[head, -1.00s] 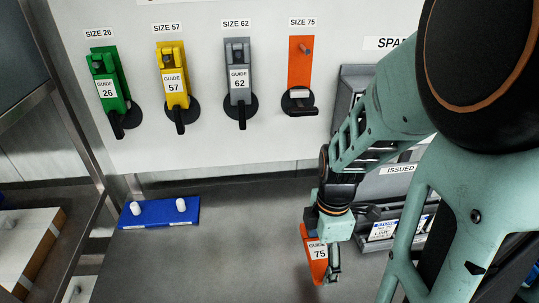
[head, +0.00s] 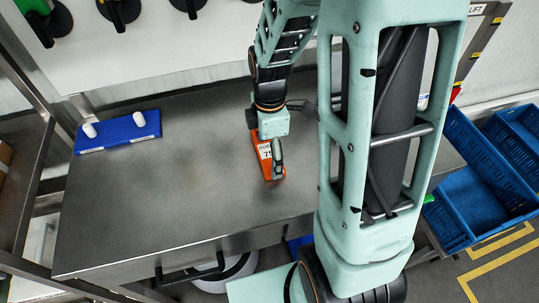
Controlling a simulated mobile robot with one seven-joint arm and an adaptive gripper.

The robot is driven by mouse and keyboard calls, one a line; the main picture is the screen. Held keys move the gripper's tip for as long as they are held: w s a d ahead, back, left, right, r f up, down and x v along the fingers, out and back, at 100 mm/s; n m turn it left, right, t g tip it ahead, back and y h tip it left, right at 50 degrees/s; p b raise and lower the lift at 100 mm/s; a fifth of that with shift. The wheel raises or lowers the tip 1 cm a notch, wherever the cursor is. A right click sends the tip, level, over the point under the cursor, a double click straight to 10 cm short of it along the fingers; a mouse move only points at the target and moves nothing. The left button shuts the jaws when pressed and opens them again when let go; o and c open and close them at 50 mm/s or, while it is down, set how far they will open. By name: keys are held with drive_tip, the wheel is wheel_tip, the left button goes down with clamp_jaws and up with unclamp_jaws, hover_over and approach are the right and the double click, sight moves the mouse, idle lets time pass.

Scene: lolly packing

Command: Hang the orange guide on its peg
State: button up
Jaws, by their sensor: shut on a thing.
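The orange guide (head: 264,150), with a white label partly reading 75, is in my gripper (head: 275,158) in the head view. My gripper is shut on it, over the metal table. Whether the guide touches the table I cannot tell. The gripper covers part of the guide. The orange SIZE 75 peg plate is not in view now; the picture's top edge and my arm cut off that part of the board.
A blue block with two white pegs (head: 120,132) lies at the table's (head: 170,210) back left. Lower parts of other hanging guides show on the white board (head: 150,55). Blue crates (head: 470,200) stand at the right. The table's middle left is clear.

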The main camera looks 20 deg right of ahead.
drive_tip(key=shift+f, duration=0.25)
drive_tip(key=o, duration=1.4)
drive_tip(key=shift+r, duration=0.1)
